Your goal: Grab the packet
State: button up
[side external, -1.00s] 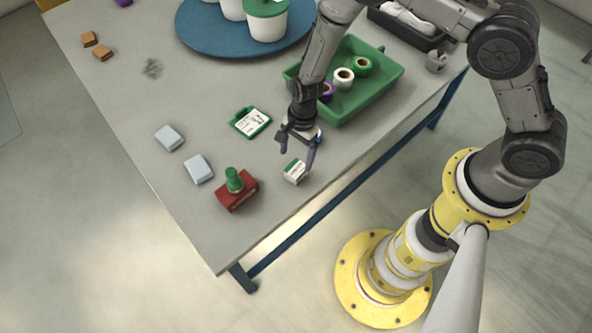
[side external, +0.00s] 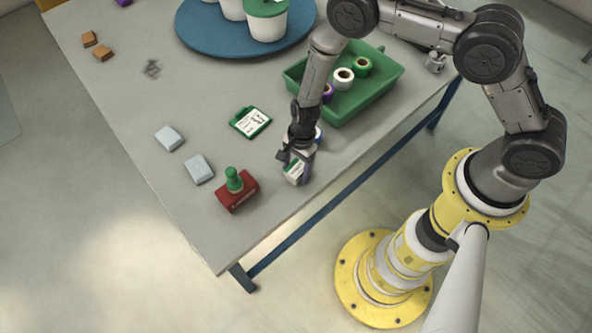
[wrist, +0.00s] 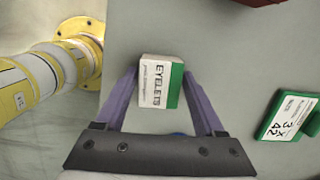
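The packet is a small white and green box marked "EYELETS" (wrist: 158,82). It stands on the grey table near its front edge, and in the side view the packet (side external: 293,172) is partly covered by my gripper. My gripper (side external: 296,168) is down at the packet. In the wrist view the purple fingers of my gripper (wrist: 160,80) are spread, one on each side of the box. A gap shows beside the green right side, and the left finger is very close to the white side. The fingers do not appear to be closed on it.
A red block with a green knob (side external: 237,190) stands left of the packet. A green tag card (side external: 250,121) lies behind it. A green tray of rolls (side external: 375,95) is at the back right. Two pale blocks (side external: 198,169) lie further left. The table edge is close in front.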

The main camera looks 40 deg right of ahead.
grip_shut()
jog(key=shift+r, duration=0.1)
